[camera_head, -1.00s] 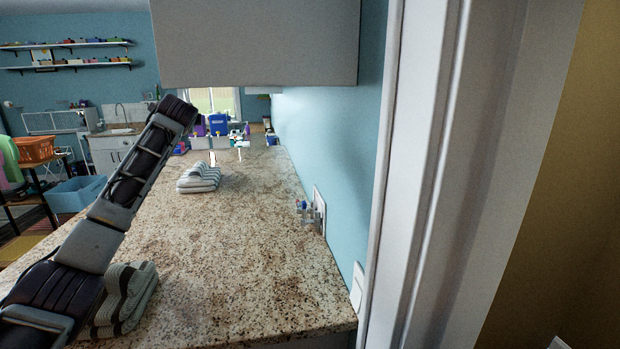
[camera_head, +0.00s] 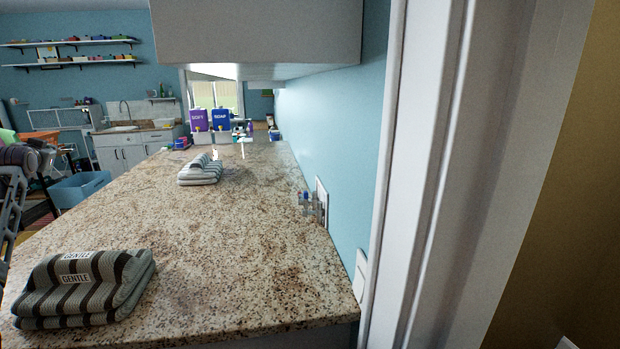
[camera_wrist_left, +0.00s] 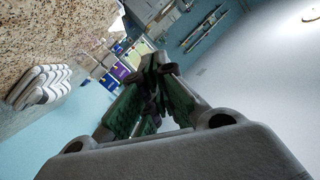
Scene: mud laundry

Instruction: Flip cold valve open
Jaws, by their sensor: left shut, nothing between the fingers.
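A small valve fitting (camera_head: 308,204) with a blue part and a reddish part sits on a white wall plate (camera_head: 322,203), low on the blue wall at the counter's right edge. It is too small to tell how its handles are turned. My left gripper (camera_wrist_left: 155,78) is shut and empty in the left wrist view, its green-lined fingers together. My right gripper is not in view.
The speckled counter (camera_head: 240,260) is mostly clear. A striped towel stack labelled GENTLE (camera_head: 85,285) lies at its front left. Another folded stack (camera_head: 200,172) lies farther back, before the soap dispensers (camera_head: 221,120). A cabinet (camera_head: 255,30) hangs overhead; a door frame (camera_head: 425,170) stands right.

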